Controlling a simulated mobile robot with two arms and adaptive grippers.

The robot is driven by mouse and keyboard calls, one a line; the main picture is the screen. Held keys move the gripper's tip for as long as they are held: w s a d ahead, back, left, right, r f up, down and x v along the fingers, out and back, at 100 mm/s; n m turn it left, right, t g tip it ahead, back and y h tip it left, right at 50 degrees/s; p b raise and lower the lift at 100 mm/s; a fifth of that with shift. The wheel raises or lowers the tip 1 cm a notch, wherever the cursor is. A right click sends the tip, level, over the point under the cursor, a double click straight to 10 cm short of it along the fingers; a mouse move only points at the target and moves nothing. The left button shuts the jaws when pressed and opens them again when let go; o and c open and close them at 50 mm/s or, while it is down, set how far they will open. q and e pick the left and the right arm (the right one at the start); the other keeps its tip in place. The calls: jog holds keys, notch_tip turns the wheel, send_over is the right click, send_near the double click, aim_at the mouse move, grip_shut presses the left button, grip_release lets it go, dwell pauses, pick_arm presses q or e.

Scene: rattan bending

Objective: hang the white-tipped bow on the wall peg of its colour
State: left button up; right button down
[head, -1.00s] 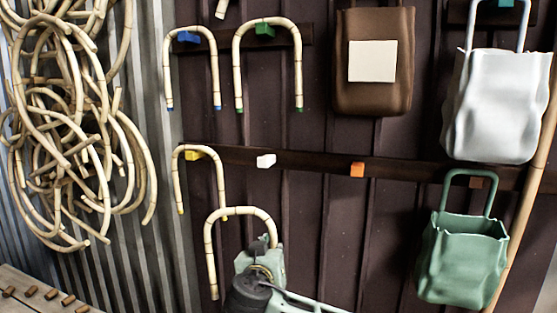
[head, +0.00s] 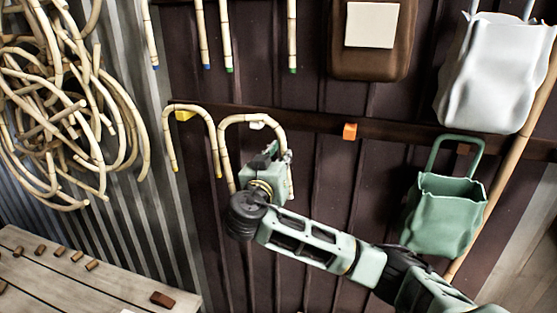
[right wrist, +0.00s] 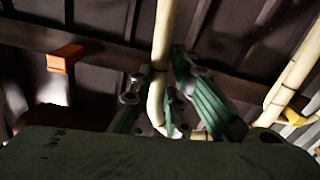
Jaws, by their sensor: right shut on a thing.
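A pale rattan bow (head: 224,150) stands upright at the wall, its arch up at the white peg (head: 257,124). The white peg shows just under the arch; I cannot tell if the bow bears on it. My right gripper (head: 279,158) is shut on the bow's right leg, partly covering it. In the right wrist view the bow (right wrist: 161,60) passes between the fingers of my right gripper (right wrist: 163,97). The bow's tips are too hidden or small to tell their colour. My left gripper is not in view.
A yellow-tipped bow (head: 211,130) hangs at the yellow peg (head: 184,115), close on the left. The orange peg (head: 350,131) is bare. A green bag (head: 446,215) hangs at right. A workbench (head: 100,290) with wooden pegs is at lower left.

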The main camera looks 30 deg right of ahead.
jog(key=f+b+x, duration=0.1)
jog(key=b+x, duration=0.1)
jog(key=x, duration=0.6)
jog(key=shift+f, duration=0.3)
dwell(0.4)
jog(key=shift+w+d+b, duration=0.1)
jog(key=shift+d+b, duration=0.05)
jog(key=shift+b, duration=0.15)
jog(key=c, duration=1.6)
grip_release()
